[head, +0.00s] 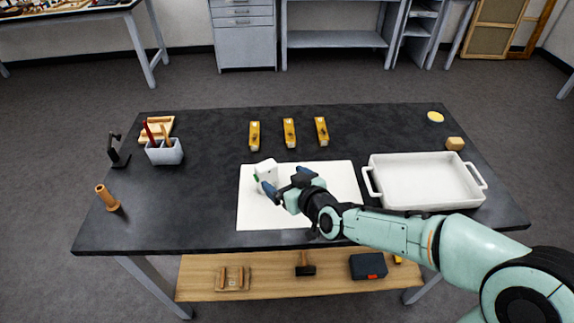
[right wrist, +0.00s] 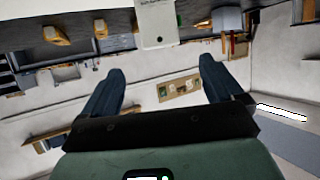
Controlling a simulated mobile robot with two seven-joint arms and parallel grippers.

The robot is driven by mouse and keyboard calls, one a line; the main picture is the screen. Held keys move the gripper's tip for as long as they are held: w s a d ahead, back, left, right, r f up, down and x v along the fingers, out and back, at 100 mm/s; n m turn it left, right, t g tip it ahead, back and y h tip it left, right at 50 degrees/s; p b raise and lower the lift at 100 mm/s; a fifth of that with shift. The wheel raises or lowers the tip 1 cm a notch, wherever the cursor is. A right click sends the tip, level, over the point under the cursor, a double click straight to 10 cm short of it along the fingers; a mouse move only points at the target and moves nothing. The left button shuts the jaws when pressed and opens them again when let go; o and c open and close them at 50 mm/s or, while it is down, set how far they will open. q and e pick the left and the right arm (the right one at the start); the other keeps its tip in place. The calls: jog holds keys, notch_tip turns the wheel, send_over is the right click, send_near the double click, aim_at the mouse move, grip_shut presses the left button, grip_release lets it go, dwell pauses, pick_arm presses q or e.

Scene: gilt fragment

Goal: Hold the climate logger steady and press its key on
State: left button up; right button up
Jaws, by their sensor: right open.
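The climate logger (head: 265,172) is a small white box standing on the white mat (head: 262,217), with a small green patch low on its left side. My right gripper (head: 286,181) is beside it at the front right, fingers apart and nothing between them. In the right wrist view the logger (right wrist: 157,22) shows at the top, beyond the spread fingertips of the gripper (right wrist: 162,74), with a small dark dot on its face. Whether a finger touches it I cannot tell. I cannot make out the key's state. My left gripper is not in view.
A white tray (head: 425,202) stands right of the mat. Several yellow pieces, one of them a yellow block (head: 289,133), lie behind it. A grey pen holder (head: 165,153), a black stand (head: 117,152) and a wooden peg (head: 107,198) are at the left. The dark tabletop (head: 205,205) is clear between.

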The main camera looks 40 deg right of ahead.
aim_at(263, 164)
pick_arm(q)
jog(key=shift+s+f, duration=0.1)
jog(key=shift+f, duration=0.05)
pick_arm(e)
jog(key=x, duration=1.3)
jog(key=shift+a+r, duration=0.1)
jog(key=shift+c, duration=0.3)
jog(key=c, duration=1)
jog(key=o, duration=1.1)
jog(key=shift+c, duration=0.2)
jog(key=c, duration=0.8)
